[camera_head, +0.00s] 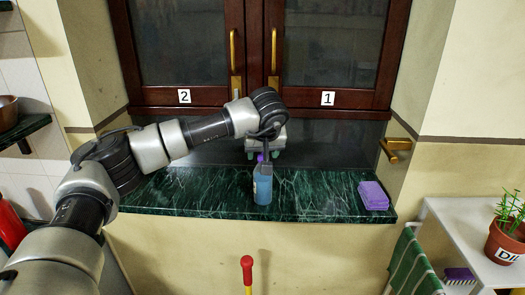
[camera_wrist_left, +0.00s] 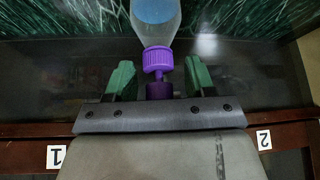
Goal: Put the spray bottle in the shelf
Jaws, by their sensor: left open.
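The spray bottle (camera_head: 263,190), blue and clear with a purple top, stands upright on the green marble ledge (camera_head: 150,197). In the left wrist view the bottle's purple collar (camera_wrist_left: 157,60) lies between the two green finger pads of my left gripper (camera_wrist_left: 159,80). The pads are apart, with a gap on each side of the collar. In the head view my left gripper (camera_head: 268,158) is at the bottle's top and partly hides it. A dark wooden cabinet (camera_head: 355,100) with two shut glass doors, marked 1 and 2, rises behind the ledge. No open shelf shows.
A purple sponge stack (camera_head: 373,195) lies at the ledge's right end. A brass handle (camera_head: 397,146) sticks out at the right wall. A red-tipped stick (camera_head: 247,268) stands in front of the ledge. A potted plant (camera_head: 506,237) is on a white side table.

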